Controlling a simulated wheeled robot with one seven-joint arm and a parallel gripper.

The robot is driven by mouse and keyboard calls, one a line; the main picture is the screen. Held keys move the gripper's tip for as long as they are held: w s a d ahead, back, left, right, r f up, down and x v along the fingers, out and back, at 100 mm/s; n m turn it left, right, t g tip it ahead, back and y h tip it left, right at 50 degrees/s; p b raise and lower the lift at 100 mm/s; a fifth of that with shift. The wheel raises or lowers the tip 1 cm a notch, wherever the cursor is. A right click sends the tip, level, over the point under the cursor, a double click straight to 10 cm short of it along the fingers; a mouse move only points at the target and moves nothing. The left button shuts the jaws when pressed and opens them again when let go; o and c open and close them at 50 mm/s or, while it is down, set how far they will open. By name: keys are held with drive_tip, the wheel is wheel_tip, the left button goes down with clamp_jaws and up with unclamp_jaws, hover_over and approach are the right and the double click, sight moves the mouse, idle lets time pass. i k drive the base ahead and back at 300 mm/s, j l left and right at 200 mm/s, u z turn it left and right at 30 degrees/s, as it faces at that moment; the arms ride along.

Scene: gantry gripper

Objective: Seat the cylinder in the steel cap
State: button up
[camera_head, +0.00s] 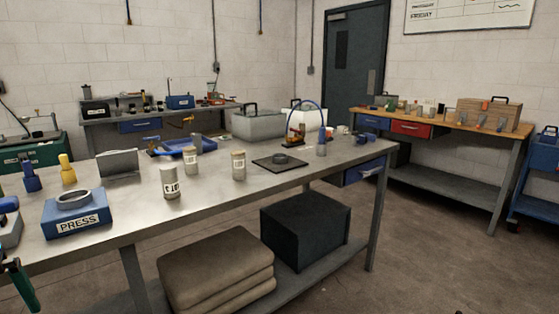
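A pale cylinder (171,182) with a dark printed label, seemingly "C 10", stands upright on the steel bench. Two similar pale cylinders with tan tops stand behind it, one to the right (239,166) and one farther back (191,161). A grey metal ring or cap (74,200) lies on top of a blue block marked PRESS (77,222) at the bench's left. A smaller dark grey round piece (280,158) lies on a black square plate to the right. I cannot tell which of these is the steel cap. My gripper is not in view.
The steel bench (140,215) has clear surface around the labelled cylinder. A metal holder (118,164), yellow (67,171) and blue (31,177) tools stand behind the block.

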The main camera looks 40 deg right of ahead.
sight(280, 159)
drive_tip(key=l+u, duration=0.1)
drive_tip(key=u, duration=0.35)
drive_tip(key=l+u, duration=0.2)
drive_tip(key=l, duration=0.15)
drive_tip(key=k+l+u, duration=0.25)
drive_tip(key=l+u, duration=0.2)
drive_tip(key=l, duration=0.3)
